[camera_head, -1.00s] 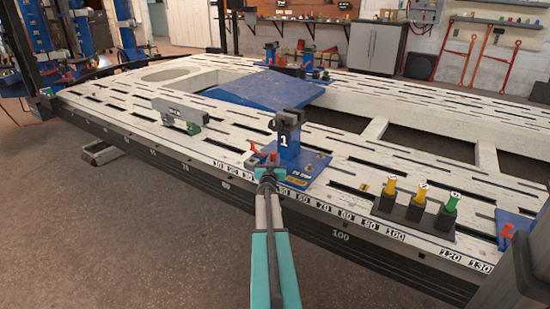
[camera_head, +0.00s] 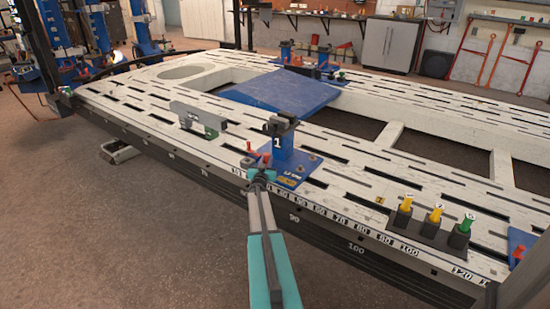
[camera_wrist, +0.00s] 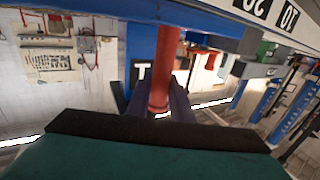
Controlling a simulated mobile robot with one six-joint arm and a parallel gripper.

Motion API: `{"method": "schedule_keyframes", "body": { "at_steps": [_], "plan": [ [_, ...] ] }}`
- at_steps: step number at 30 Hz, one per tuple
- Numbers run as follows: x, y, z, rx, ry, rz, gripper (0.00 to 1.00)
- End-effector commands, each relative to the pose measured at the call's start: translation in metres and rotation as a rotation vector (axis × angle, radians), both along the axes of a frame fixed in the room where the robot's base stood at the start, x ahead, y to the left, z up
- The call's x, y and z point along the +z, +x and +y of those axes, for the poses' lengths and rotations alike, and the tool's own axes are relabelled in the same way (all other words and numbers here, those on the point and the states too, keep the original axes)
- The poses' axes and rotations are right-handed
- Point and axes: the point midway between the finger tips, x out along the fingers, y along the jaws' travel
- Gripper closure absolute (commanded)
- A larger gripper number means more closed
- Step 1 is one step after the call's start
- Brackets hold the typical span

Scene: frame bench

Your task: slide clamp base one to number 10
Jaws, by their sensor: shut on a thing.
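Clamp base one (camera_head: 287,165) is a blue plate with an upright blue post, a dark clamp head and a white "1". It sits near the front edge of the white slotted bench. The number 10 label (camera_head: 237,169) shows on the edge strip just left of the base. My gripper (camera_head: 260,172) is at the base's front left corner. In the wrist view my gripper (camera_wrist: 158,108) is shut on a red handle (camera_wrist: 166,60) of the base. The wrist view also shows upside-down number labels (camera_wrist: 288,18), seemingly 10 and 20.
A black holder (camera_head: 428,232) with yellow and green pegs stands to the right. A blue ramp-like panel (camera_head: 285,92) lies behind. The bench between base and grey bar is clear.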

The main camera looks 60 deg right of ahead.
Motion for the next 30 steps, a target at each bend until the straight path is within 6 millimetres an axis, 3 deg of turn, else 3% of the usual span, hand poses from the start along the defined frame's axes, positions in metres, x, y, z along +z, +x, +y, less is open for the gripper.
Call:
{"method": "schedule_keyframes", "body": {
  "at_steps": [1,9,26,27,30],
  "plan": [
    [0.003,0.015,0.004,0.012,0.003,0.005,1.0],
    [0.0,0.039,0.005,0.012,0.004,0.005,1.0],
    [-0.003,0.045,0.005,0.01,0.004,0.005,1.0],
    [-0.003,0.045,0.005,0.01,0.004,0.005,0.77],
    [-0.003,0.044,0.004,0.009,0.003,0.005,0.61]
  ]
}}
